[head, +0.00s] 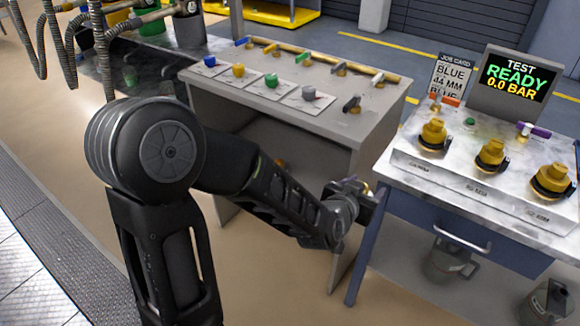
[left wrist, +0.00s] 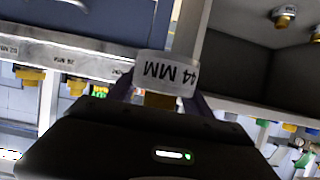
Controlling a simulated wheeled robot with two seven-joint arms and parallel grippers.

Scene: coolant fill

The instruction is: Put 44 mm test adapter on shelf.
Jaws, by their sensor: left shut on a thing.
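The 44 mm test adapter shows in the left wrist view as a white collar (left wrist: 165,72) marked "44 MM", upside down, with a brass part below it. My left gripper (head: 367,193) is shut on it, in front of the gap between the grey bench and the test bench. In the head view the adapter is mostly hidden by the gripper. The shelf seems to be the dark open space under the grey bench (head: 245,150). In the left wrist view the dark compartment (left wrist: 255,70) is at the right, with brass fittings in it. My right gripper is not in view.
The test bench (head: 398,172) carries brass fittings (head: 490,153), a display (head: 514,77) reading "TEST READY 0.0 BAR" and a job card (head: 450,77). Coloured caps and valve levers (head: 351,103) crowd the grey bench top.

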